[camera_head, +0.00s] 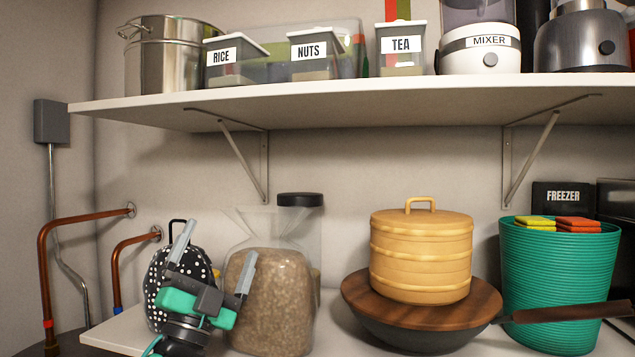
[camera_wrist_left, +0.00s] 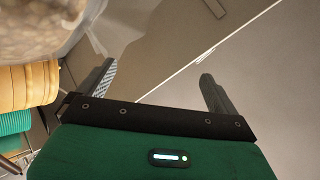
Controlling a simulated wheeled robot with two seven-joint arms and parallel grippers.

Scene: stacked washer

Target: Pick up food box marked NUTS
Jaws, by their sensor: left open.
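The food box marked NUTS (camera_head: 313,62) stands upright on the upper shelf. It is a grey see-through box with a pale lid and a white label, between the RICE box (camera_head: 232,65) and the TEA box (camera_head: 401,52). My left gripper (camera_head: 217,246) is open and empty, low at the left in the head view. It is below the shelf, in front of the polka-dot item and the grain bag, well apart from the NUTS box. In the left wrist view its two fingers (camera_wrist_left: 158,82) are spread with nothing between them. My right gripper is not in view.
The upper shelf (camera_head: 330,103) has metal brackets beneath and a steel pot (camera_head: 168,55) and a mixer (camera_head: 480,47) on top. Below stand a grain bag (camera_head: 275,300), a yellow steamer on a pan (camera_head: 421,255) and a green basket (camera_head: 558,280). Copper pipes (camera_head: 60,235) run at the left.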

